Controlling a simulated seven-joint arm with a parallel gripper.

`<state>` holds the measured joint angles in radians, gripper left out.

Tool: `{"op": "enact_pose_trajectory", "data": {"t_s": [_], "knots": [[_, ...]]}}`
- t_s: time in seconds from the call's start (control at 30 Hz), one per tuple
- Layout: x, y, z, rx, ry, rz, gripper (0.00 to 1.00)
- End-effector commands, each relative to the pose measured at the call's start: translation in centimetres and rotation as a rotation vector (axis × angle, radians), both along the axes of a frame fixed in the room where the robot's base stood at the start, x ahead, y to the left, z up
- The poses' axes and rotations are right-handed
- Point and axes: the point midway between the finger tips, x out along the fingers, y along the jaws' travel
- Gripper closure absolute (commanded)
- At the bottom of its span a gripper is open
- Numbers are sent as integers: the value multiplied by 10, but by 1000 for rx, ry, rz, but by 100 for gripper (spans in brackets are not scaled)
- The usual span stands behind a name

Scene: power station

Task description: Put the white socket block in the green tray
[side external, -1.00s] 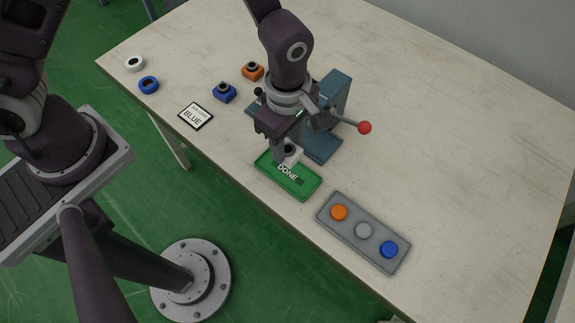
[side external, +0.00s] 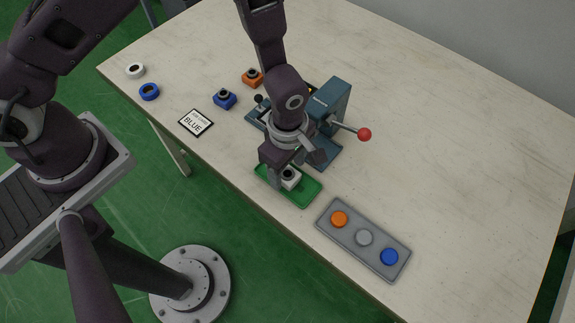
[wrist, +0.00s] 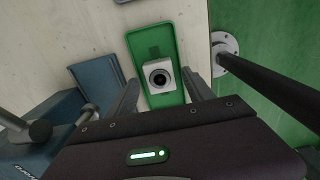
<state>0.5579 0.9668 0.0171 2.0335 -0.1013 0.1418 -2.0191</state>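The white socket block (side external: 291,177) sits upright in the green tray (side external: 309,196), with its dark round socket facing up. The wrist view also shows the block (wrist: 158,84) on the green tray (wrist: 163,37). My gripper (side external: 284,183) is low over the tray, with its fingers at the block. In the wrist view my gripper's fingers (wrist: 160,78) stand on either side of the block, with gaps showing between them and it, so it is open. The tray's "DONE" label is hidden in the side view.
A blue press (side external: 329,105) with a red-knobbed lever (side external: 364,134) stands close behind my gripper. A grey button panel (side external: 362,238) lies to the right. Blue (side external: 225,99) and orange (side external: 253,77) blocks, white and blue rings and a "BLUE" card (side external: 196,122) are left.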

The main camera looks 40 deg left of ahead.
Motion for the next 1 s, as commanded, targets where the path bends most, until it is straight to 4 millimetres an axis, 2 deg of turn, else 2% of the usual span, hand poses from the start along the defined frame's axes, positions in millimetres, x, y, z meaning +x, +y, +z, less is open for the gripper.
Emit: {"op": "enact_pose_trajectory", "data": {"t_s": [0.17,0.27,0.5,0.7,1.0], "knots": [[0,0,1,0,-1,0,39],[1,0,11,-1,-3,0,39],[2,-1,76,-4,-7,-1,39],[1,-1,114,-1,-4,-2,39],[0,1,126,-3,-2,-6,39]]}}
